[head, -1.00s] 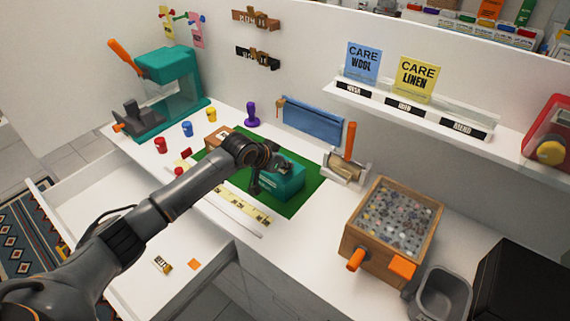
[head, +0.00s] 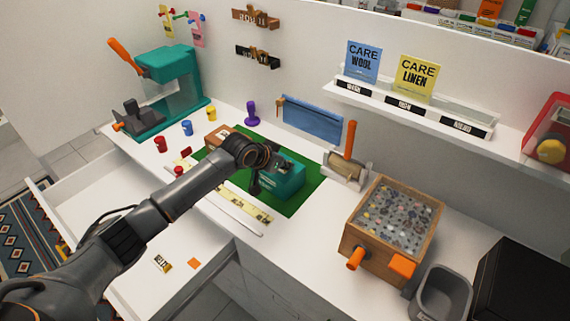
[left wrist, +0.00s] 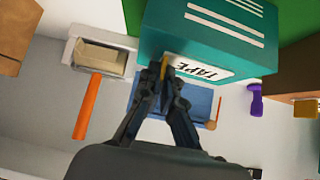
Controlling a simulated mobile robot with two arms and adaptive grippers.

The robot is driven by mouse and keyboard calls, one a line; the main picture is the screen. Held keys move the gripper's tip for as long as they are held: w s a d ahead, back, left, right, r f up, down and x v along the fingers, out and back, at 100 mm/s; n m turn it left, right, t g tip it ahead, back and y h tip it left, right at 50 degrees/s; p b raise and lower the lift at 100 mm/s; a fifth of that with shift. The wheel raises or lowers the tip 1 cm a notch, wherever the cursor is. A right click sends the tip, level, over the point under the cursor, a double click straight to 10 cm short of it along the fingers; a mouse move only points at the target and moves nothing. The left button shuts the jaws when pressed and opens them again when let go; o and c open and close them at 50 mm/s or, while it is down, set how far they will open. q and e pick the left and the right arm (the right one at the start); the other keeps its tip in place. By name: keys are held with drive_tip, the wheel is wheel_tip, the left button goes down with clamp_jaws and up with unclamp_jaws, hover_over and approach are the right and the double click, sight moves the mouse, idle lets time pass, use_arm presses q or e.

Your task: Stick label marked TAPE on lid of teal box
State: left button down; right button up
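The teal box (head: 288,183) sits on the green mat (head: 302,202) on the counter. In the left wrist view the teal box (left wrist: 200,35) fills the upper middle, with white stripes on one face. In the head view the left gripper (head: 262,178) is beside the box, partly hidden by my arm. My right gripper is not in view.
A label strip (head: 245,208) lies in front of the mat. A blue panel (head: 312,120) is behind it. An orange-handled dispenser (head: 345,168) and a wooden bead box (head: 372,235) stand to the right. A teal press (head: 170,90) stands left. An open drawer (head: 100,190) is in front.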

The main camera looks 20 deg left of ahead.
use_arm(q)
drive_tip(key=shift+s+f, duration=0.1)
drive_tip(key=shift+f, duration=0.1)
drive_tip(key=c, duration=1.4)
unclamp_jaws()
drive_tip(key=shift+c, duration=0.2)
drive_tip(key=o, duration=0.6)
drive_tip(key=shift+r, duration=0.2)
drive_tip(key=shift+r+p, duration=3.45)
drive_tip(key=shift+p, duration=0.15)
